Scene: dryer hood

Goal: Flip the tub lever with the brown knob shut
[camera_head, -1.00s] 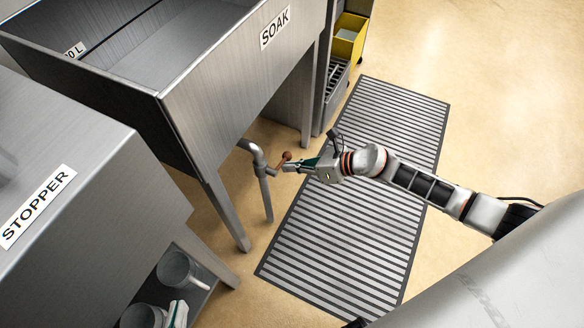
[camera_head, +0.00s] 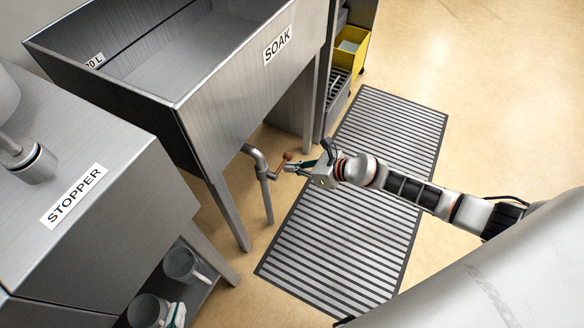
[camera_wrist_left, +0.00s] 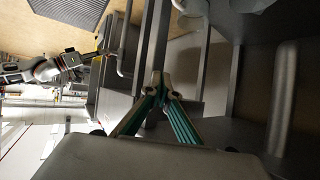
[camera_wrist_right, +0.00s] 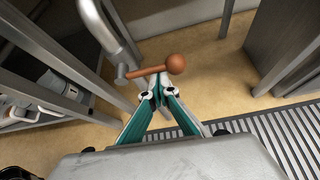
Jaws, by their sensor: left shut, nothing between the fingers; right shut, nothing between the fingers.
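The tub lever (camera_wrist_right: 148,73) is an orange-brown bar ending in a round brown knob (camera_wrist_right: 176,64). It sticks out sideways from the grey drain pipe (camera_wrist_right: 106,30) under the soak tub (camera_head: 235,95). In the head view the knob (camera_head: 288,156) stands just above the fingertips of my right gripper (camera_head: 287,167). In the right wrist view that gripper (camera_wrist_right: 160,92) is shut and empty, its tips just short of the lever. I cannot tell whether they touch. My left gripper (camera_wrist_left: 160,86) is shut and empty in its own wrist view and out of the head view.
A striped floor mat (camera_head: 345,235) lies under my right arm. The stopper cabinet (camera_head: 95,165) stands at left, with grey mugs (camera_head: 184,264) on its lower shelf. A yellow bin (camera_head: 352,48) stands at the back. A tub leg (camera_head: 230,212) is left of the pipe.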

